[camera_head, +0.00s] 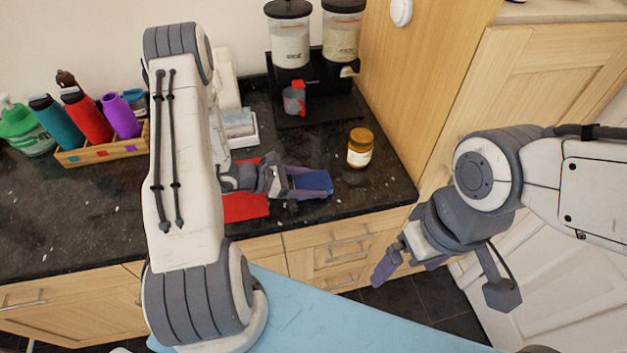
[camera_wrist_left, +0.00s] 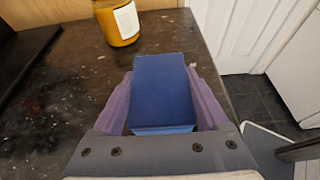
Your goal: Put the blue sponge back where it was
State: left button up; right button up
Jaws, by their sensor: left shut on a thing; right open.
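The blue sponge (camera_head: 312,184) is between the fingers of my left gripper (camera_head: 303,183), which is shut on it, over the right part of the dark counter. In the left wrist view the sponge (camera_wrist_left: 161,92) fills the space between the two purple fingers of the left gripper (camera_wrist_left: 164,100). I cannot tell whether the sponge touches the counter. My right gripper (camera_head: 408,264) is open and empty, in front of the counter at the right. My left arm hides part of the counter and what lies behind it.
A jar with an orange lid (camera_head: 360,148) stands just behind the sponge. A red mat (camera_head: 244,206) lies left of it. A wooden crate (camera_head: 100,153) holds bottles at the left. The counter's front edge (camera_head: 350,212) is close.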

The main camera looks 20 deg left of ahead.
pick_arm(q)
jog(key=shift+f, duration=0.1)
jog(key=shift+f+b, duration=0.15)
jog(key=shift+b, duration=0.15)
jog(key=o, duration=1.2)
jog(key=shift+r, duration=0.2)
jog(key=shift+a+r+p, duration=0.1)
jog(key=shift+r+p, duration=0.05)
jog(key=shift+p, duration=0.15)
jog(key=b+v, duration=0.3)
jog(key=v, duration=0.7)
jog(key=shift+s+a, duration=0.2)
jog(key=shift+a, duration=0.1)
jog(key=shift+s+a+r, duration=0.3)
jog(key=shift+a, duration=0.05)
